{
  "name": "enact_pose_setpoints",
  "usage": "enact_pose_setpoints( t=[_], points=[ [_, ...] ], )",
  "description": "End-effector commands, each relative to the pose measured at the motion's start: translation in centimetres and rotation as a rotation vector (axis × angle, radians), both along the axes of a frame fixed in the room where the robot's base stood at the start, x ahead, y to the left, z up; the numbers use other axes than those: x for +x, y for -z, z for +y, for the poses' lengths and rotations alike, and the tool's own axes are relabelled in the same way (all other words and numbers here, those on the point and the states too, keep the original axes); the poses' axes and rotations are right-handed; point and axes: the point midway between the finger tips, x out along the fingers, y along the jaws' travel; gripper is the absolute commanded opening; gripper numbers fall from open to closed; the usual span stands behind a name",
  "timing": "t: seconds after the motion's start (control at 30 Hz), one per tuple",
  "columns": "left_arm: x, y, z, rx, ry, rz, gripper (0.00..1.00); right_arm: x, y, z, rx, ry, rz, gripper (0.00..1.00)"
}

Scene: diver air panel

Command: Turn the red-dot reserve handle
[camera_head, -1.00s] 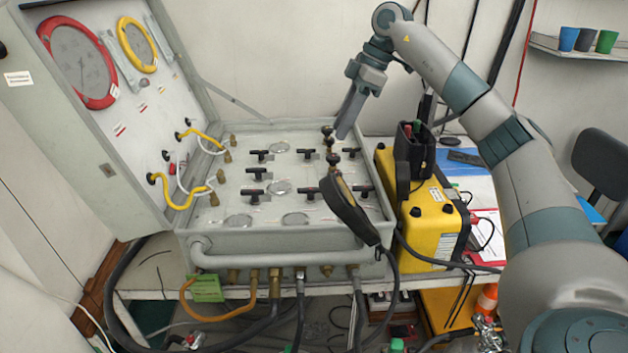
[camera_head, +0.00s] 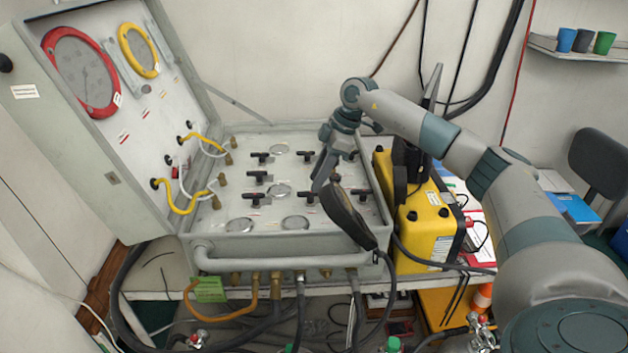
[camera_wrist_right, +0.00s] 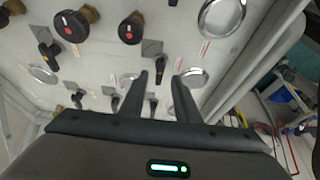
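The open panel box (camera_head: 215,240) has several black T-handles on its light face. Some carry small red marks, and I cannot tell which is the reserve handle. My right gripper (camera_head: 318,190) reaches down over the panel's right half, its fingertips near a black handle (camera_head: 306,196). In the right wrist view, the gripper (camera_wrist_right: 160,76) is open, with a black handle (camera_wrist_right: 152,101) showing between the fingers; I see no contact. Two round black knobs with red dots, one left (camera_wrist_right: 72,26) and one right (camera_wrist_right: 131,28), lie beyond the fingertips. My left gripper is not in view.
A yellow case (camera_head: 422,225) stands right of the panel. The raised lid (camera_head: 125,160) holds gauges and yellow hoses at left. My right forearm hides part of the panel's back right.

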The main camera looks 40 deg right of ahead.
Motion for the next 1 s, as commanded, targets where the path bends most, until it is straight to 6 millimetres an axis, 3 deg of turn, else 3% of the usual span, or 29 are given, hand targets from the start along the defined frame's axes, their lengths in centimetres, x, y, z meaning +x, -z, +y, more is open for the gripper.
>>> enact_pose_setpoints(
  t=[0.3, 0.63, 0.77, 1.0],
  points=[
    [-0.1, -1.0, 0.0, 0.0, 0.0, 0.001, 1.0, 0.6, 2.6, 1.0, 0.0, 0.0, 0.001, 0.29],
    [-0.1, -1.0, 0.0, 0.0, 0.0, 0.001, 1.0, 0.6, 2.9, 1.0, 0.001, 0.0, -0.001, 0.29],
    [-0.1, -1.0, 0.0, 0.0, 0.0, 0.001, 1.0, 0.6, 2.8, 1.0, 0.001, 0.0, -0.001, 0.01],
    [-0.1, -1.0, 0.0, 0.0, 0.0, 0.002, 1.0, 0.6, 2.8, 1.0, 0.0, -0.003, -0.002, 0.0]
  ],
)
